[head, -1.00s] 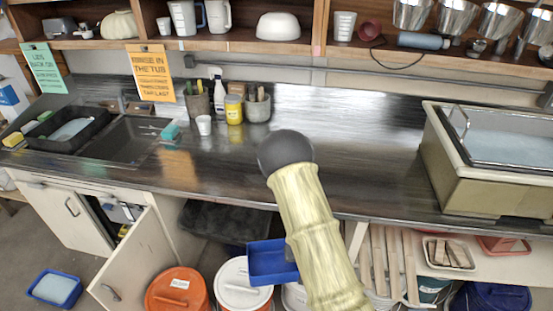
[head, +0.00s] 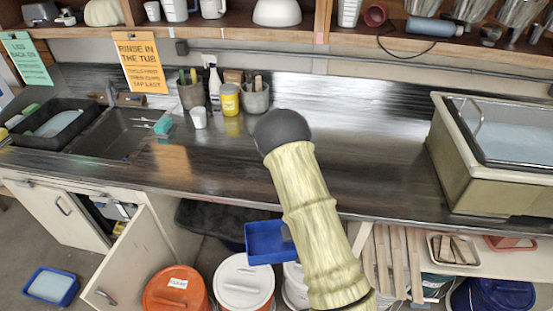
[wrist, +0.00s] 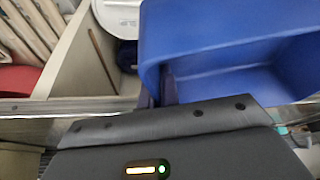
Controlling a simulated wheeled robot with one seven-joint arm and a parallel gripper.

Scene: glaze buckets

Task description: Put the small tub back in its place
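A small blue tub (head: 264,243) hangs in front of the counter's front edge, above the buckets on the floor. In the wrist view the blue tub (wrist: 215,30) fills the upper right, with its hollow side in sight and looking empty. My gripper (wrist: 160,88) has its dark fingers at the tub's wall and appears shut on it. In the head view my arm hides most of the gripper. Another blue tub (head: 50,287) with pale contents sits on the floor at the lower left.
Orange (head: 176,290) and white (head: 243,284) lidded buckets stand below the counter (head: 330,130). A cabinet door (head: 130,262) hangs open at left. Wooden slats (head: 392,260) stand at right.

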